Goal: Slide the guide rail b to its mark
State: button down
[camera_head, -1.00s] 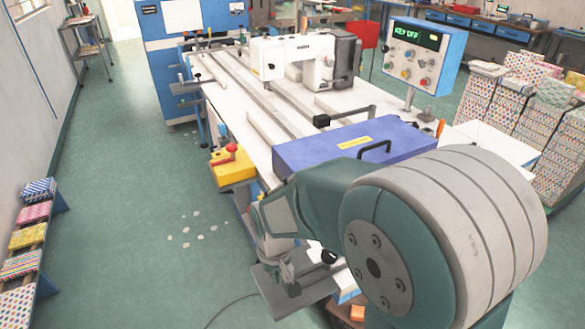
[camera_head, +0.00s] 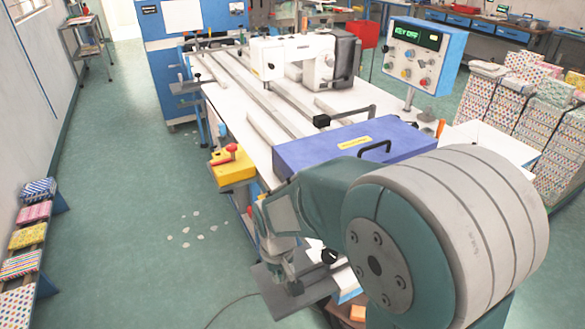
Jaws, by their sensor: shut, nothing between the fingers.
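Several long pale guide rails lie on the white sewing table (camera_head: 215,98), running from front to back. One long rail (camera_head: 262,95) passes left of the sewing machine (camera_head: 300,60), and a shorter rail (camera_head: 272,137) lies nearer to me. I cannot tell which is guide rail b, and I cannot make out its mark. My gripper (camera_head: 292,284) points down near the front left corner of the table, below my wrist. It is small in the picture, shut and empty, and apart from the rails.
A blue case (camera_head: 310,152) with a black handle covers the table's near part. A yellow box with a red knob (camera_head: 232,165) juts from the left side. A control panel (camera_head: 415,46) stands at the right. The green floor at left is mostly clear.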

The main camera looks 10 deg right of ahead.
jog(key=shift+w+d, duration=0.1)
jog(key=shift+d, duration=0.15)
dwell(0.6)
jog(key=shift+a, duration=0.1)
dwell(0.5)
notch_tip(320, 180, up, 7)
dwell(1.4)
jog(key=shift+r, duration=0.15)
jog(key=s+d+r+m+t, duration=0.3)
jog(key=s+d+r+t, duration=0.2)
jog(key=s+d+r, duration=0.4)
jog(key=s+r, duration=0.1)
jog(key=s, duration=0.3)
jog(key=shift+d+r+t, duration=0.15)
jog(key=shift+r+t, duration=0.1)
jog(key=shift+t, duration=0.05)
dwell(1.5)
